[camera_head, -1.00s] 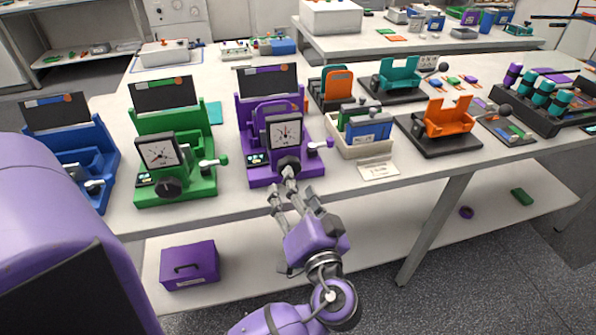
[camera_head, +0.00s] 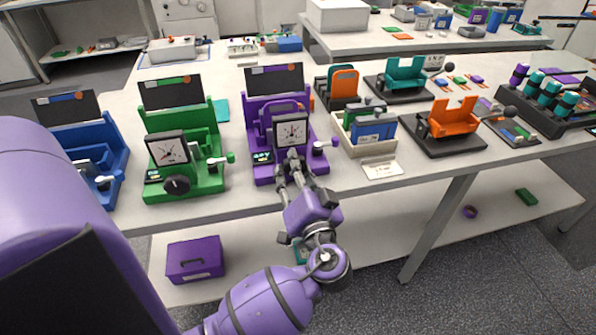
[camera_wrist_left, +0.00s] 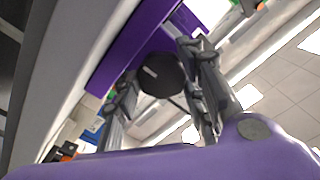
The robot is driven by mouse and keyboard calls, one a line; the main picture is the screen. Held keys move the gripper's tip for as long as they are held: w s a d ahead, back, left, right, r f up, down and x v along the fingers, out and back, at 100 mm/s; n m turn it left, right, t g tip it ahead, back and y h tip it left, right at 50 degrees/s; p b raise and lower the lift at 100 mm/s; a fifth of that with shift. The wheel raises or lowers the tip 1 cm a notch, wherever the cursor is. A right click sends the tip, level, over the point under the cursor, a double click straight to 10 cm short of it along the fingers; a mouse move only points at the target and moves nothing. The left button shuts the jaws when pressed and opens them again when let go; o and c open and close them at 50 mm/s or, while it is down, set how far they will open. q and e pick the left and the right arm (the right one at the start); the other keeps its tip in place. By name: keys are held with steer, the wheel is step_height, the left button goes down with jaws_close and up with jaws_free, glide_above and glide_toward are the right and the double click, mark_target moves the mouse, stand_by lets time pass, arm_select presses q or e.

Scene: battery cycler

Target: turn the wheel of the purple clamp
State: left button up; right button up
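The purple clamp (camera_head: 261,171) stands on the near edge of the bench, with a dial gauge (camera_head: 291,131) on its front and a white lever with a purple knob (camera_head: 319,146) at its right. Its black wheel (camera_wrist_left: 162,76) shows in the left wrist view between the two fingers. In the head view the fingers mostly cover the wheel. My left gripper (camera_head: 290,162) reaches up to the clamp's front. Its fingers are apart on either side of the wheel, and I cannot tell whether either touches it. My right gripper is not in view.
A green clamp (camera_head: 209,184) with its own gauge and wheel stands to the left, and a blue clamp (camera_head: 113,155) beyond it. A beige bin (camera_head: 369,151) and an orange holder (camera_head: 452,121) are to the right. A purple box (camera_head: 196,260) sits on the lower shelf.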

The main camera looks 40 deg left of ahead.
arm_select(q)
steer(key=shift+d+f+n+b, duration=0.1)
steer(key=shift+f+n+b, duration=0.2)
steer(key=shift+b, duration=0.25)
steer(key=shift+c, duration=0.3)
steer(key=shift+r, duration=0.2)
steer(key=o, duration=1.1)
steer(key=shift+w, duration=0.1)
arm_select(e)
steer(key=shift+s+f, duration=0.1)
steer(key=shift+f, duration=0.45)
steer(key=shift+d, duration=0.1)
arm_select(q)
steer(key=v, duration=1.2)
